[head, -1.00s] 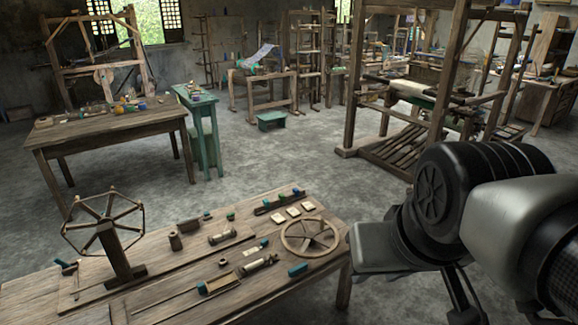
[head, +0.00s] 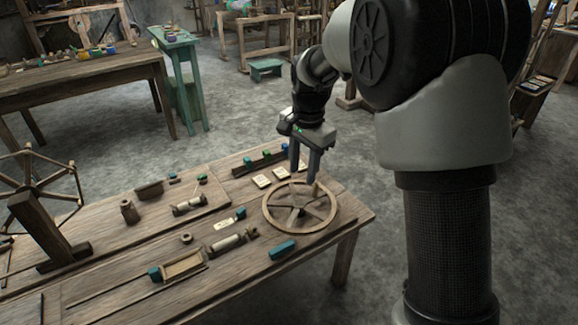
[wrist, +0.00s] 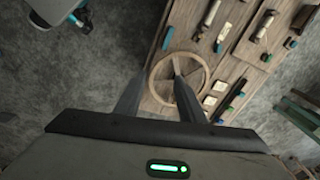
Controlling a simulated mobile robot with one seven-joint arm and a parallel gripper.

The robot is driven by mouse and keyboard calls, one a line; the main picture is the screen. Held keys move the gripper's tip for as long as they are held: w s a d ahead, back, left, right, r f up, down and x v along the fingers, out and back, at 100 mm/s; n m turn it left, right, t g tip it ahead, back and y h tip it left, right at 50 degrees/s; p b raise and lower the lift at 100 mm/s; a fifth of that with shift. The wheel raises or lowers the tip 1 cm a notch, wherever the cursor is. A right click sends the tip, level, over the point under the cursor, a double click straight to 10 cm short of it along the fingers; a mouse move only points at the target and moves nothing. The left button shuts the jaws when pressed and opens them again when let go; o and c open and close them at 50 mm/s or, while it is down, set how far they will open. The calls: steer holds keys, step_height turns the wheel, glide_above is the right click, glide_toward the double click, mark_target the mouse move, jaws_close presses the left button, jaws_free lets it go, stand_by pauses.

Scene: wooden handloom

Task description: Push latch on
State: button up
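My gripper (head: 303,174) hangs above the far rim of a spoked wooden wheel (head: 266,205) at the right end of the workbench. It is open and empty, its two fingers apart and pointing down. In the wrist view my gripper (wrist: 158,68) has the wheel (wrist: 153,78) beyond its fingertips. I cannot tell which part is the latch. A teal block (head: 283,250) lies near the bench's front edge. A small tray with a teal end (head: 182,267) and a roller (head: 226,243) lie left of the wheel.
The wooden workbench (head: 120,262) also carries a row of teal and green pieces (head: 262,160), pale cards (head: 262,181) and a spoked reel (head: 40,215) at left. Another table (head: 80,72) and a green stand (head: 178,42) are behind. Floor between is clear.

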mark_target(285, 245)
steer(key=w+a+f+m+b, duration=0.1)
steer(key=f+b, duration=0.1)
steer(key=f, duration=0.9)
steer(key=w+a+f+g+b, duration=0.1)
steer(key=a+f+b, duration=0.1)
steer(key=f, duration=1)
steer(key=w+a+f+m+b, duration=0.1)
steer(key=a+f+b, duration=0.1)
steer(key=f, duration=0.9)
steer(key=shift+w+f+m+b, duration=0.3)
steer(key=shift+w+f+b, duration=0.1)
steer(key=shift+b, duration=0.2)
steer(key=shift+c, duration=0.2)
jaws_close()
